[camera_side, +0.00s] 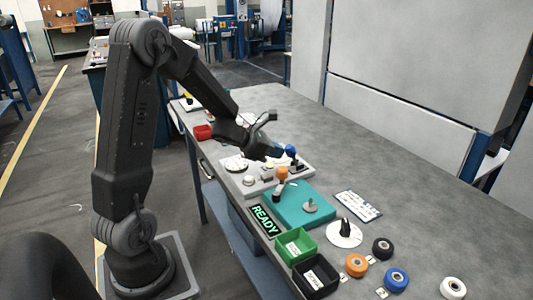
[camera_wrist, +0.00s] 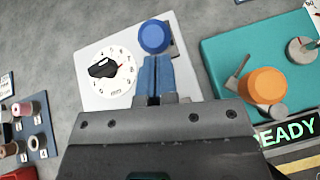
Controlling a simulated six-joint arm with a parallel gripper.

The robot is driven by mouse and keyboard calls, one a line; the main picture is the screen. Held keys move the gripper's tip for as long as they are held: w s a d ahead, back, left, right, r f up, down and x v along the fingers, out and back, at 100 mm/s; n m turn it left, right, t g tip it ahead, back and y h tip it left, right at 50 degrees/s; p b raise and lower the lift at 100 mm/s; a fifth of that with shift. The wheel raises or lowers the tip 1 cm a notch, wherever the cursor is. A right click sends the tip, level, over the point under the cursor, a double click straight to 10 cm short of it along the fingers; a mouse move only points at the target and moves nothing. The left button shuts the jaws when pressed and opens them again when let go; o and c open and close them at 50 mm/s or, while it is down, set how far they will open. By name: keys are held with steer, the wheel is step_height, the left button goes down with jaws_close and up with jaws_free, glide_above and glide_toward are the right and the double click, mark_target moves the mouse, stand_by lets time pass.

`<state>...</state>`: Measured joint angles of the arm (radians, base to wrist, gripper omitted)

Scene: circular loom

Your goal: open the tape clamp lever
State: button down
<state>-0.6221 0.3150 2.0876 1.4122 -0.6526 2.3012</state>
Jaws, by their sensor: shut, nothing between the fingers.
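Two knobbed levers show; I cannot tell by label which is the tape clamp lever. One has a blue ball knob (camera_side: 291,150) and stands at the light panel (camera_side: 303,172); the knob also shows in the wrist view (camera_wrist: 154,37). The other has an orange knob (camera_side: 281,173) on a teal block (camera_side: 290,208); it shows at right in the wrist view (camera_wrist: 263,86). My gripper (camera_side: 279,155) is shut and empty, its blue-grey fingers (camera_wrist: 154,62) together just beside the blue knob. Whether they touch it is unclear. The blue lever's stem is mostly hidden.
A white dial with a black pointer (camera_wrist: 103,68) lies left of my fingers. A lit READY sign (camera_side: 264,220), a green bin (camera_side: 296,246) and a black bin (camera_side: 316,278) line the near edge. Several tape rolls sit at front right.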

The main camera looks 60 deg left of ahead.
steer(key=shift+w+r, duration=0.45)
steer(key=shift+w, duration=0.1)
stand_by(0.5)
steer(key=w+r, duration=0.1)
steer(key=w, duration=0.2)
steer(key=shift+r, duration=0.35)
steer(key=shift+w+r, duration=0.25)
steer(key=shift+w, duration=2.05)
steer(key=shift+w+d, duration=0.1)
steer(key=v, duration=0.4)
steer(key=shift+a+r, duration=0.2)
steer(key=shift+a, duration=0.05)
step_height(320, 180, up, 10)
steer(key=s+a, duration=0.1)
steer(key=shift+s+a+f, duration=0.15)
steer(key=shift+s+a, duration=0.05)
steer(key=shift+s, duration=0.05)
